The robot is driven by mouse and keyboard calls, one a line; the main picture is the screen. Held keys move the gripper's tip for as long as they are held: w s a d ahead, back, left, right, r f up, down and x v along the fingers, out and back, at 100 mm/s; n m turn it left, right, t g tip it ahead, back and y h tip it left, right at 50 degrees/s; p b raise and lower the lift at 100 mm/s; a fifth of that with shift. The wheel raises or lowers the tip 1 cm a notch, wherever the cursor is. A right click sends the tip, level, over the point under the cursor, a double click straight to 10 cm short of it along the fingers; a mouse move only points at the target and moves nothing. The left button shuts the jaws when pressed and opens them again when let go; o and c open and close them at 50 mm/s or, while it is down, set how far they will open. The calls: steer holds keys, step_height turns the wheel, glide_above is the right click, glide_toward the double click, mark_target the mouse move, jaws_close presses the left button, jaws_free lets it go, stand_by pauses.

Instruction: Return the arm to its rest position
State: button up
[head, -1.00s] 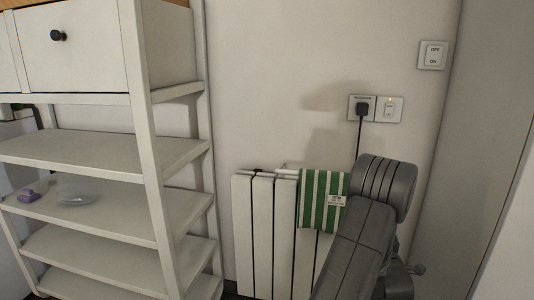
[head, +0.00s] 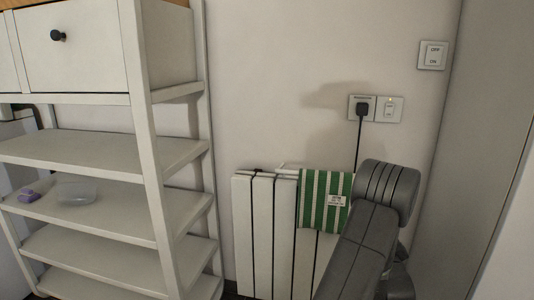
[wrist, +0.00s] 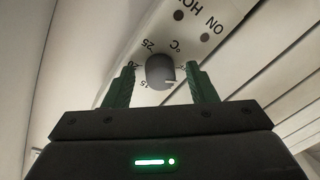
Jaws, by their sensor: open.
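My gripper (wrist: 162,82) shows in the wrist view with its two green fingers apart and nothing between them. A dark round dial (wrist: 160,71) with temperature marks on a pale panel appears beyond the fingertips; I cannot tell the exact gap. In the head view my grey arm is folded at the lower right, in front of the white slatted panel heater (head: 262,235). The gripper itself is hidden there.
A green striped cloth (head: 325,198) with a tag hangs on the heater. A black plug (head: 362,110) sits in the wall socket, its cord running down behind my arm. A white shelf unit (head: 150,180) stands at the left. A wall switch (head: 432,55) is at upper right.

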steer(key=m, duration=1)
steer(key=shift+a+f+m+t, duration=0.1)
steer(key=shift+m+t, duration=0.2)
steer(key=shift+t, duration=0.1)
